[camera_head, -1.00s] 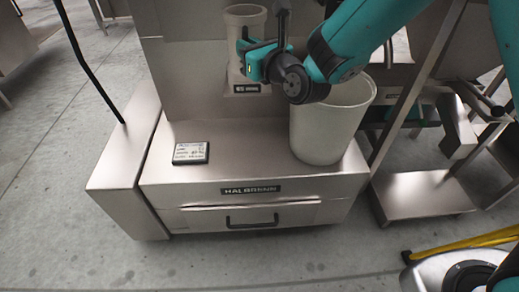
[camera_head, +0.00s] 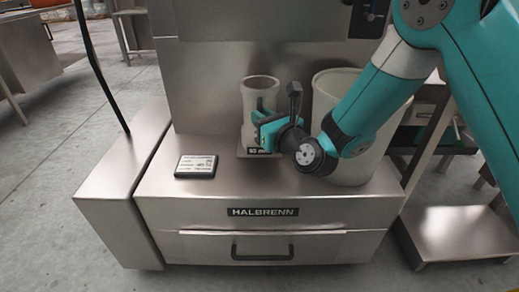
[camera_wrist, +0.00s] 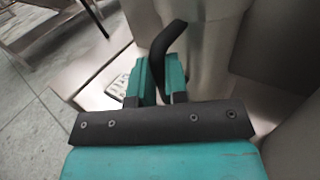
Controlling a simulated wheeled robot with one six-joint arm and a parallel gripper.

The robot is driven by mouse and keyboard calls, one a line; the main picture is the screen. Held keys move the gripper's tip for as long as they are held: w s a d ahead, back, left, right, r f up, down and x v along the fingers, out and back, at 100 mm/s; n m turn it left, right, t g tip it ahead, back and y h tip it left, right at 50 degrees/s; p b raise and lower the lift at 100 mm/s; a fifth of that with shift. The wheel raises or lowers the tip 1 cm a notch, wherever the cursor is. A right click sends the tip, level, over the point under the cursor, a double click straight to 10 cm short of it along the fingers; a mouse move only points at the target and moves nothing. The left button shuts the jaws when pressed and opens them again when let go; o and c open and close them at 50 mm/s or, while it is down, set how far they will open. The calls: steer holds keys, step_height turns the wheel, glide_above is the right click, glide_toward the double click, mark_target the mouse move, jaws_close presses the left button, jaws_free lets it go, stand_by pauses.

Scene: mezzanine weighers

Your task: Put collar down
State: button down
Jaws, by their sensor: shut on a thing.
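The collar (camera_head: 261,95) is a pale grey, open-topped tube with a wider foot, a dark label low on its front and a black handle. It stands upright at the back of the steel top (camera_head: 225,188), left of the large bin; I cannot tell whether its foot touches the top. My gripper (camera_head: 264,119) reaches it from the right and is shut on its handle. In the wrist view, the teal fingers (camera_wrist: 158,77) close around the black handle (camera_wrist: 165,43), with the collar's pale wall (camera_wrist: 205,60) behind. The fingers and wrist hide part of the collar.
A large pale bin (camera_head: 335,92) stands close to the collar's right, partly behind my arm. A small flat card (camera_head: 196,166) with print lies at the left of the top. A steel panel (camera_head: 230,60) rises behind. The front middle of the top is clear.

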steer(key=shift+a+f+b, duration=0.1)
steer(key=shift+f+b, duration=1.75)
steer(key=shift+f, duration=0.55)
steer(key=shift+f, duration=0.1)
steer(key=c, duration=1.1)
jaws_free()
